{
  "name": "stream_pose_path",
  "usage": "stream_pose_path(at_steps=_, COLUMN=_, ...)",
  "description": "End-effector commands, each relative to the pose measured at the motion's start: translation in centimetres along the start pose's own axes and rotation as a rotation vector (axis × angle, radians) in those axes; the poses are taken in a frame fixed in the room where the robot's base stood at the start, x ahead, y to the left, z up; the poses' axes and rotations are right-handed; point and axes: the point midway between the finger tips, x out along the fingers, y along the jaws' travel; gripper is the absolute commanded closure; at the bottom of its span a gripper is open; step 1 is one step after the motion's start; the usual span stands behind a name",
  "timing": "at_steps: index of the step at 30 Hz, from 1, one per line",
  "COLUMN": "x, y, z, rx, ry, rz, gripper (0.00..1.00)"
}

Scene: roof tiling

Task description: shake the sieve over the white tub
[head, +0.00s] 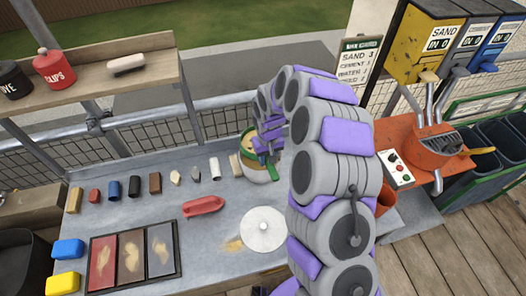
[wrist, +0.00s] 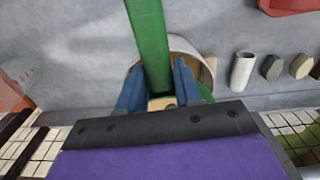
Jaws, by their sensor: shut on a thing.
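The sieve (head: 247,137) has a green rim and sits at the back of the grey bench, with tan material showing inside it. The white tub (head: 259,175) shows directly below the sieve; whether they touch I cannot tell. My gripper (head: 268,156) is beside them, partly hidden by my arm. In the wrist view the blue fingers of my gripper (wrist: 158,72) are shut on the sieve's green handle (wrist: 148,38). The round pale rim of the tub (wrist: 205,50) shows behind the handle. The sieve's bowl is not clear in that view.
A row of small samples (head: 155,184) stands left of the tub. A red scoop-like tray (head: 203,206) and a white disc (head: 264,230) lie in front. A three-colour panel (head: 132,255) is at front left. A wire fence runs behind the bench; an orange machine (head: 425,150) stands right.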

Motion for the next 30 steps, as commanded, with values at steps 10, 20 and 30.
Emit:
stream_pose_path(at_steps=10, x=-0.2, y=0.2, z=0.4, rx=0.0, ry=0.0, rz=-0.001, gripper=1.0)
stream_pose_path(at_steps=20, x=0.1, y=-0.1, z=1.4, rx=0.0, ry=0.003, rz=-0.002, gripper=1.0)
stream_pose_path(at_steps=30, x=0.0, y=0.0, z=-1.1, rx=0.001, ry=0.0, rz=-0.001, gripper=1.0)
